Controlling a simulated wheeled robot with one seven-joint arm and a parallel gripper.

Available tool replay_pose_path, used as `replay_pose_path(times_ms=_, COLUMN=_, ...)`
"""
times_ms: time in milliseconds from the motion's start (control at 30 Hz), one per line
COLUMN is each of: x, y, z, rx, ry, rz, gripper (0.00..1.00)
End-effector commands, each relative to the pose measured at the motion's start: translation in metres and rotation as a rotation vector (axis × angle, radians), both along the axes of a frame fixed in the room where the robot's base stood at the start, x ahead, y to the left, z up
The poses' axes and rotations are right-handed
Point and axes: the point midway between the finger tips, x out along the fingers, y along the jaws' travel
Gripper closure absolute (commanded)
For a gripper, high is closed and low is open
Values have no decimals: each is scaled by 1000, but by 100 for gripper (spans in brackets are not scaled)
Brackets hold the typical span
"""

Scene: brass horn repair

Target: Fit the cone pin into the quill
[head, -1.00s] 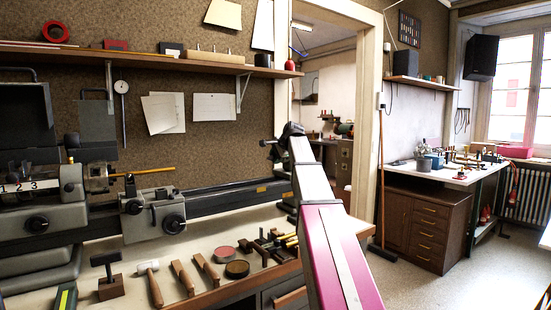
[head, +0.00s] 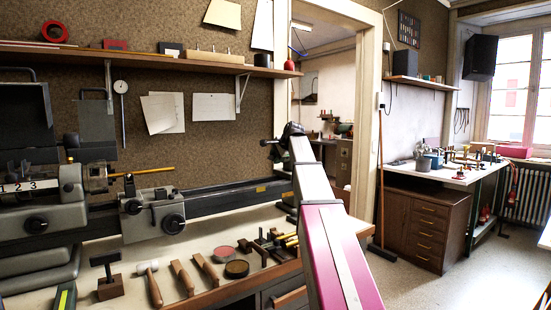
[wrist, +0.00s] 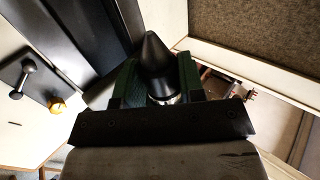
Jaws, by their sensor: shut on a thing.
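The cone pin (wrist: 158,65) is a black, pointed cone with a bright metal band at its base. In the wrist view my gripper (wrist: 155,85) is shut on it between two green-lined jaws, with its tip pointing away from my wrist. The grey tailstock (head: 152,213) with round handwheels sits on the lathe bed at the left. I cannot clearly make out the quill or its bore.
A brass-coloured rod (head: 143,172) sticks out of the lathe chuck (head: 96,177). A mallet (head: 150,284), wooden-handled tools and round tins lie on the bench front. The dark lathe bed (head: 230,198) runs behind them. A doorway opens behind my arm.

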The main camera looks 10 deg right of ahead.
Motion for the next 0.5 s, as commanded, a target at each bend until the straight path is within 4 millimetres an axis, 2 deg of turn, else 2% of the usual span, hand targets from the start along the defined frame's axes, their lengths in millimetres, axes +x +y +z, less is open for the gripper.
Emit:
replay_pose_path(times_ms=67, x=0, y=-1, z=0, rx=-2, ry=0, rz=-1, gripper=97)
replay_pose_path(times_ms=100, x=0, y=-1, z=0, rx=-2, ry=0, rz=-1, gripper=57)
replay_pose_path(times_ms=167, x=0, y=-1, z=0, rx=-2, ry=0, rz=-1, gripper=38)
replay_pose_path(times_ms=200, x=0, y=-1, z=0, rx=-2, ry=0, rz=-1, gripper=34)
replay_pose_path(times_ms=500, x=-2, y=-1, z=1, rx=-1, ry=0, rz=-1, gripper=34)
